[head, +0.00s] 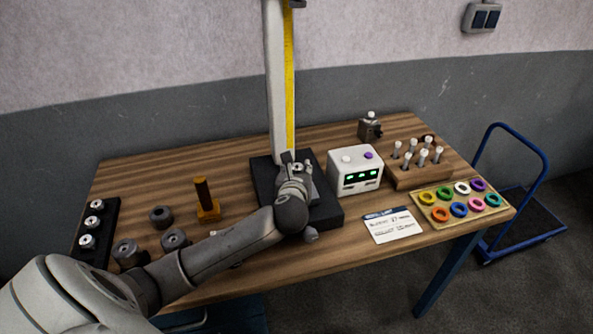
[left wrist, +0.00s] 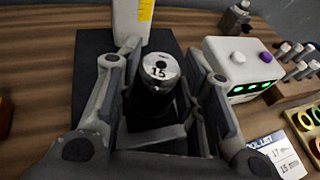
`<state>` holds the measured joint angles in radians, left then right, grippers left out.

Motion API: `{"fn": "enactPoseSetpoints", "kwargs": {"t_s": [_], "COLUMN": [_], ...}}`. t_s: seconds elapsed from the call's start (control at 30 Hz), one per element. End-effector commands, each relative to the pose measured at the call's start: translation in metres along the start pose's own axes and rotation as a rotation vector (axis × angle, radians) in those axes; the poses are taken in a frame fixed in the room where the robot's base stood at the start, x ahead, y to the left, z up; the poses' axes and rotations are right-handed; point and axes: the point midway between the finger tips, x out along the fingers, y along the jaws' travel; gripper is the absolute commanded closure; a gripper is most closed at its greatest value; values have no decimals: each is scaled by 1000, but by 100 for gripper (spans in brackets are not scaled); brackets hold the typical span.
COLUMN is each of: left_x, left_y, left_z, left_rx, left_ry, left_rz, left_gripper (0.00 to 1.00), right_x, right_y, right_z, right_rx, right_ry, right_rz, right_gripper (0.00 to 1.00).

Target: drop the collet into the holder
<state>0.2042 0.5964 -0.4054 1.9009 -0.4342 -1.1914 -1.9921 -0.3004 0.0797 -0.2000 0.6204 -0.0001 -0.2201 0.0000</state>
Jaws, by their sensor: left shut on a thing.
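The collet (left wrist: 160,68) has a silver top face marked 15 and shows between the fingers of my left gripper in the left wrist view. My left gripper (head: 297,168) is shut on it over the black base of the measuring stand (head: 325,212). A dark cylindrical body (left wrist: 150,104) shows below the silver face; I cannot tell whether it is part of the collet or the holder beneath. In the head view my gripper hides most of this spot. My right gripper is out of view.
A white box with green displays (head: 355,178) stands just right of the stand. A wooden block (head: 420,172), ring tray (head: 462,214) and card (head: 393,226) are at right.

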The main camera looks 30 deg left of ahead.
Motion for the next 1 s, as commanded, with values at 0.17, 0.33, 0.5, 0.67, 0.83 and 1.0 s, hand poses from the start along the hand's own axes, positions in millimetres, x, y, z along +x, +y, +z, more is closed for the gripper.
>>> {"fn": "enactPoseSetpoints", "kwargs": {"t_s": [0.17, 0.33, 0.5, 0.67, 0.83, 1.0], "left_x": [0, 1, 2, 3, 3, 3], "left_y": [0, 0, 0, 0, 0, 0], "left_z": [-1, -4, -7, -8, -8, -8], "left_rx": [0, 0, 0, 0, 0, 0], "left_ry": [-1, -1, -1, 0, 1, 1], "left_rz": [0, -1, -1, -1, 0, 0], "left_gripper": [92, 92, 92, 92, 57, 40], "right_x": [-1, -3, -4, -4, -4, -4], "right_y": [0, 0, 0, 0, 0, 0], "right_z": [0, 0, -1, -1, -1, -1], "right_rx": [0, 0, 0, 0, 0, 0], "right_ry": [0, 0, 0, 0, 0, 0], "right_rz": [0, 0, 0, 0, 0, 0], "right_gripper": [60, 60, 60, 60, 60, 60]}}
